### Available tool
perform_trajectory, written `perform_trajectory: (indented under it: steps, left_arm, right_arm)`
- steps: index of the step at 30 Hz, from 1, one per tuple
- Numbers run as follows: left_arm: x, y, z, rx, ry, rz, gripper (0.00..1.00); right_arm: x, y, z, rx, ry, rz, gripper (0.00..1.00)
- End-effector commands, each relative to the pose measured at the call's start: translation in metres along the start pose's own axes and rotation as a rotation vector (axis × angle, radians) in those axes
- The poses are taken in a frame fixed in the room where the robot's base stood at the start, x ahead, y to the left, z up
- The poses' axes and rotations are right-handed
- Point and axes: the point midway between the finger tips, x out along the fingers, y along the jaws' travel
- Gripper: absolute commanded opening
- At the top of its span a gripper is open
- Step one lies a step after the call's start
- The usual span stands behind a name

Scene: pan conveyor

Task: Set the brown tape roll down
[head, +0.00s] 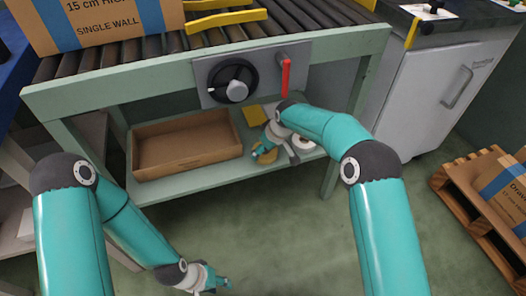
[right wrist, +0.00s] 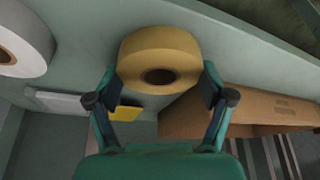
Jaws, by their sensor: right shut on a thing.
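The brown tape roll (right wrist: 160,50) is tan with a dark core hole. It sits between the fingertips of my right gripper (right wrist: 160,84), which is shut on it. In the head view, the roll (head: 266,155) is mostly hidden by my right gripper (head: 262,149), over the lower shelf (head: 190,192) at its right part. I cannot tell whether the roll touches the shelf. My left gripper (head: 221,284) is low at the bottom of the head view, away from the shelf; its fingers are too small to read.
An open cardboard tray (head: 187,166) stands left of the right gripper. A white roll (head: 303,144) is close on the right, and a yellow object (head: 255,115) lies behind. The roller conveyor (head: 120,70) and its dial panel (head: 252,75) are above. Shelf legs flank the opening.

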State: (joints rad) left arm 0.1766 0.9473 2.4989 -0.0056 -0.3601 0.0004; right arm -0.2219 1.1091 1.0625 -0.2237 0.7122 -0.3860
Motion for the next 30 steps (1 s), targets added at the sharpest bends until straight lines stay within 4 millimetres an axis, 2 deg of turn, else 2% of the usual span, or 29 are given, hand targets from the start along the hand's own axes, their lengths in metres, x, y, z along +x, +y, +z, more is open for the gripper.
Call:
perform_trajectory:
  steps: [10, 11, 14, 25, 30]
  left_arm:
    - [0.001, 0.0, 0.0, 0.0, 0.001, 0.0, 0.4]
    - [0.0, 0.0, 0.0, 0.0, 0.001, 0.0, 0.4]
    - [0.0, 0.0, 0.0, 0.0, 0.001, 0.0, 0.4]
    - [-0.001, 0.0, 0.0, 0.0, 0.001, 0.0, 0.4]
    - [-0.011, 0.004, 0.0, 0.0, 0.001, 0.0, 0.4]
  right_arm:
    - [0.002, 0.0, 0.001, -0.001, 0.001, 0.001, 0.44]
    - [0.001, 0.0, 0.0, -0.001, 0.001, 0.001, 0.85]
    - [0.001, 0.0, 0.0, -0.001, 0.001, 0.0, 1.0]
    - [0.0, 0.0, -0.001, -0.001, 0.002, 0.001, 1.0]
    - [-0.013, 0.0, -0.002, -0.001, 0.001, 0.0, 1.0]
